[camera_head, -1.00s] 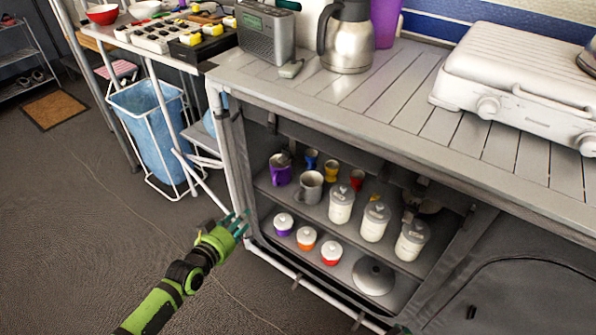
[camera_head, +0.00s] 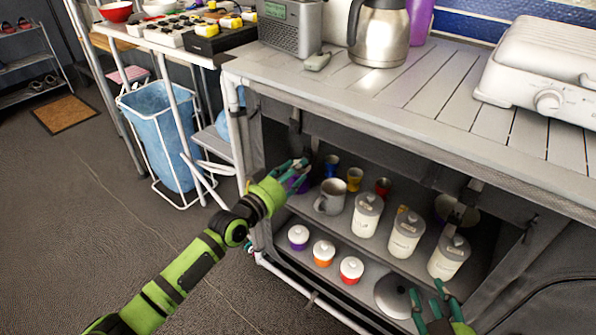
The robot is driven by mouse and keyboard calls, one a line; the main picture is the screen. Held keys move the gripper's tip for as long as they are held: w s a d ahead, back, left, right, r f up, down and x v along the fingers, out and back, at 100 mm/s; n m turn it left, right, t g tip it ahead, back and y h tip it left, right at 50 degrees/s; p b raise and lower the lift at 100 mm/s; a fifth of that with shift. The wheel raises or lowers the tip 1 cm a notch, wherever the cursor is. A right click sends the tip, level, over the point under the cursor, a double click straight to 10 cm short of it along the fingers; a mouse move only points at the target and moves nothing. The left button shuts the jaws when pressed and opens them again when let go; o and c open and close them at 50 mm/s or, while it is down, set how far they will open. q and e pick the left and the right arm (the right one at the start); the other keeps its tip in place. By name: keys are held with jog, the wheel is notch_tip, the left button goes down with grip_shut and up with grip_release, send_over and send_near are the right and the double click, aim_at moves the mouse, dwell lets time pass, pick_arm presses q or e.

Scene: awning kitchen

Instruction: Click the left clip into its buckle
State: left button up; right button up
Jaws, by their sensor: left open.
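A dark strap (camera_head: 296,138) hangs from the top edge of the cabinet opening at the left; it appears to be the left clip, but its details are too small to tell. I cannot make out its buckle. My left gripper (camera_head: 292,172) is open just below the strap, at the left of the opening, and partly covers a purple mug. I cannot tell whether it touches the strap. A second dark strap (camera_head: 462,204) hangs at the right of the opening. My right gripper (camera_head: 430,302) is at the bottom right, fingers apart, in front of the lower shelf.
The shelves hold a grey mug (camera_head: 331,196), white canisters (camera_head: 406,236), small lidded jars (camera_head: 323,252) and a grey lidded pot (camera_head: 393,295). The worktop (camera_head: 400,95) carries a radio (camera_head: 290,27), steel jug (camera_head: 378,32) and white stove (camera_head: 545,70).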

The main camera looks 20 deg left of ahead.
pick_arm(q)
jog(key=shift+w+d, duration=0.25)
jog(key=shift+w, duration=0.45)
grip_shut()
pick_arm(e)
jog(key=r, duration=0.1)
jog(key=t, duration=0.1)
jog(key=a+r, duration=0.1)
jog(key=shift+w+r+t+y, duration=0.3)
jog(key=shift+w+r, duration=0.05)
